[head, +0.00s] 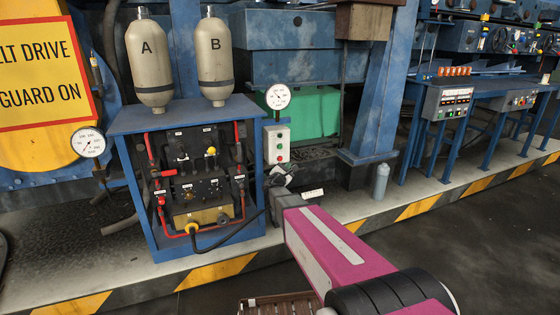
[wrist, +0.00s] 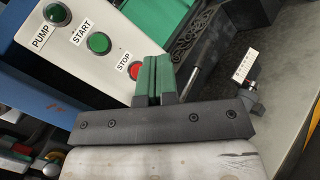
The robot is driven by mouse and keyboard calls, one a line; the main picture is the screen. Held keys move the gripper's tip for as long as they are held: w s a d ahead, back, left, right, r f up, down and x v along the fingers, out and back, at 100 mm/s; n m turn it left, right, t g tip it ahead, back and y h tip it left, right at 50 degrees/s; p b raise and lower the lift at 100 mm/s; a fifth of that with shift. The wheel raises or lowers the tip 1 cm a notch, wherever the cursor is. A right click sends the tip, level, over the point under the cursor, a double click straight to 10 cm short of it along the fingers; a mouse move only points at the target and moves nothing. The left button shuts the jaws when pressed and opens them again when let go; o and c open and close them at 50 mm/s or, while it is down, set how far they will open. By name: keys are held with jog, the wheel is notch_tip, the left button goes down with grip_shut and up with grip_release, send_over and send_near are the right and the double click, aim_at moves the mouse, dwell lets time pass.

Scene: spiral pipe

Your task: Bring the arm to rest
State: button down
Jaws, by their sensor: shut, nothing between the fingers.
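My arm (head: 335,245) reaches from the lower right toward the blue cabinet in the head view. My gripper (wrist: 153,80) shows in the wrist view with its two green-padded fingers together and nothing between them. In the head view the gripper end (head: 282,178) is small, in front of the grey push-button box (head: 277,145). In the wrist view the box (wrist: 105,85) carries a PUMP lamp, a green START button (wrist: 99,43) and a red STOP button (wrist: 135,70). The fingertips appear close to the STOP button; I cannot tell whether they touch it.
The blue cabinet (head: 150,118) bears bottles A (head: 148,60) and B (head: 214,60), with gauges, red pipes and a black hose. A blue post (head: 385,80) and a grey cylinder (head: 380,181) stand to the right.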

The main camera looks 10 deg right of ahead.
jog(key=s+d+f+m+g, duration=0.4)
jog(key=s+m+g, duration=0.2)
jog(key=s+m, duration=0.3)
jog(key=s+d+f+m+g, duration=0.4)
jog(key=s+d+m+g, duration=0.15)
jog(key=s, duration=0.55)
jog(key=s+a+f+m+g+y, duration=0.2)
jog(key=s+a+m+y, duration=0.2)
jog(key=s, duration=0.3)
jog(key=s+a+f+m+g+y, duration=0.2)
jog(key=s+a+m+g+y, duration=0.1)
jog(key=s, duration=0.5)
jog(key=a+m+y, duration=0.1)
jog(key=a+y, duration=0.1)
jog(key=y, duration=0.1)
jog(key=shift+a, duration=0.35)
